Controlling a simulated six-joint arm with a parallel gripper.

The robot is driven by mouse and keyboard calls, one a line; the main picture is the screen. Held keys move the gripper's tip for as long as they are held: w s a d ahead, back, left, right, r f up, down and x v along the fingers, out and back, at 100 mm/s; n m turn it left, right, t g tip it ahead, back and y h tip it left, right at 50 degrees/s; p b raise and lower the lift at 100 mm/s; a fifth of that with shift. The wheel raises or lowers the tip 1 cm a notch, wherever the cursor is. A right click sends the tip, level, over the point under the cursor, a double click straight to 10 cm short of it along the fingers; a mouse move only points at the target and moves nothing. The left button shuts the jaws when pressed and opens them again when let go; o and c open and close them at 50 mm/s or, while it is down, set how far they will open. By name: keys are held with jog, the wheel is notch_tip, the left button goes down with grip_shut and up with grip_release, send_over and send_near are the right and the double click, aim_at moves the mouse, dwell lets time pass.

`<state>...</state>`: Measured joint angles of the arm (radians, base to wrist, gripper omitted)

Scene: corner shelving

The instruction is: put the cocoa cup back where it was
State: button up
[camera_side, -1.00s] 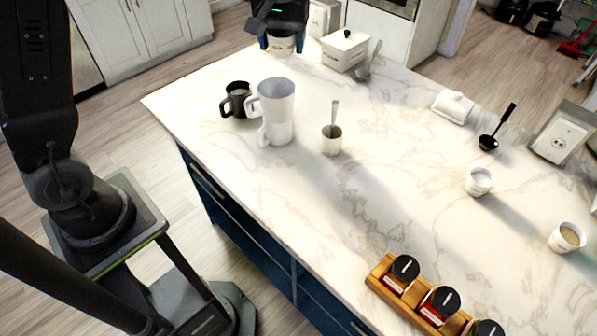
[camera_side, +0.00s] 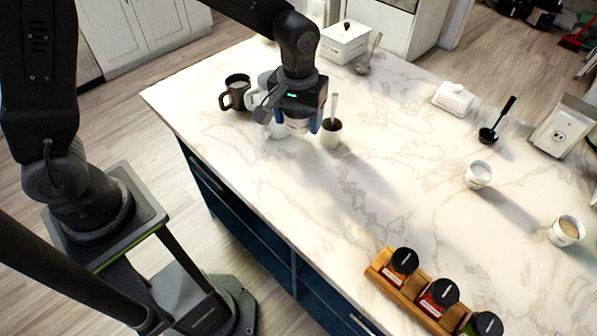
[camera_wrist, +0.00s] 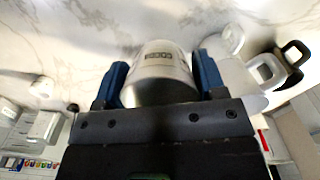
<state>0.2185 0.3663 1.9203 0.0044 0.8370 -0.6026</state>
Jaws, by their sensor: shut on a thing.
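My gripper (camera_side: 300,126) is shut on a pale cup with a dark printed label, which I take to be the cocoa cup. The cup (camera_wrist: 158,72) sits between the blue fingers in the wrist view; its label is too small to read surely. In the side view only a little of the cup (camera_side: 297,125) shows below the gripper. My gripper is over the counter, left of a small cup with a spoon (camera_side: 331,136). Whether the held cup touches the counter cannot be told.
A white pitcher and mug (camera_side: 272,129) are partly hidden behind my gripper, close beside it. A black mug (camera_side: 236,92) stands left of them. White cups (camera_side: 478,175) (camera_side: 567,231) and a spice rack (camera_side: 412,291) stand right. The counter's middle (camera_side: 400,190) is clear.

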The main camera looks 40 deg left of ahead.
aim_at(299, 173)
notch_tip(299, 173, down, 15)
jog(key=shift+r, duration=0.1)
dwell(0.4)
jog(key=o, duration=1)
